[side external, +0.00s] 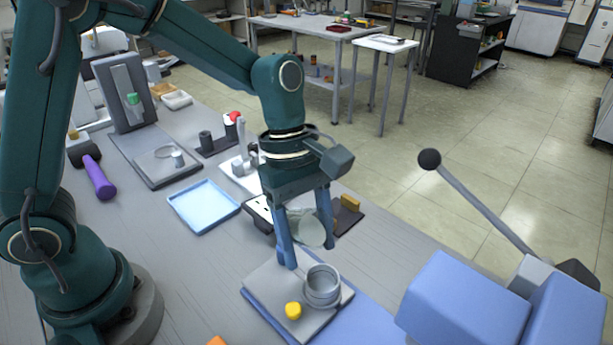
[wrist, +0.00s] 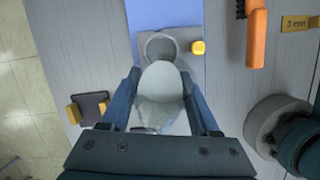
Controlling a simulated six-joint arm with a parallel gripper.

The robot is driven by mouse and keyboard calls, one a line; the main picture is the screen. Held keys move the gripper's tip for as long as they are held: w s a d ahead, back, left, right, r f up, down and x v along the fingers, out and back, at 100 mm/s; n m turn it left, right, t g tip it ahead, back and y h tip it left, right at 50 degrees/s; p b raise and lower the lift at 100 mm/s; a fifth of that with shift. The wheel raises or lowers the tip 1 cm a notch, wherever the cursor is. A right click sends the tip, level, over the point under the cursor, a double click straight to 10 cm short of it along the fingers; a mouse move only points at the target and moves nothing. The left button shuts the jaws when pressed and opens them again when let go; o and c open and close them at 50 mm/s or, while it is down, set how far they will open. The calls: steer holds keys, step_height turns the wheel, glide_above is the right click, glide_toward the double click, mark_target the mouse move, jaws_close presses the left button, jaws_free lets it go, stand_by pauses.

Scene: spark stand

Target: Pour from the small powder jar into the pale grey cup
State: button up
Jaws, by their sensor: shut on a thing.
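The small powder jar (side external: 312,231) is pale and translucent, held between the two blue fingers of my gripper (side external: 307,246). It appears tilted. The wrist view shows the jar (wrist: 160,82) between the fingers (wrist: 160,73), with its rounded pale end toward the cup. The pale grey cup (side external: 322,289) stands upright on a grey plate, below the jar and nearer the side camera. In the wrist view the jar's end overlaps the near part of the cup (wrist: 160,40). I cannot see any powder falling.
A yellow knob (side external: 293,311) sits on the grey plate (side external: 262,285) beside the cup. A light blue tray (side external: 204,206) and a purple-handled tool (side external: 99,178) lie to the left. An orange object (wrist: 257,35) and a dark holder with yellow ends (wrist: 88,108) flank the work.

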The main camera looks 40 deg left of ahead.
steer(key=shift+a+f+y, duration=0.15)
steer(key=shift+f+y, duration=0.5)
steer(key=shift+y, duration=0.55)
stand_by(1.6)
steer(key=shift+a+r+t+y, duration=0.1)
steer(key=shift+r+t+y, duration=0.25)
steer(key=shift+y, duration=0.35)
stand_by(0.7)
steer(key=shift+a+f+h, duration=0.1)
steer(key=shift+f+h, duration=0.3)
steer(key=shift+h, duration=0.4)
steer(key=shift+d+r+h, duration=0.35)
steer(key=shift+r+h, duration=0.3)
steer(key=shift+h, duration=0.45)
steer(key=shift+r, duration=0.1)
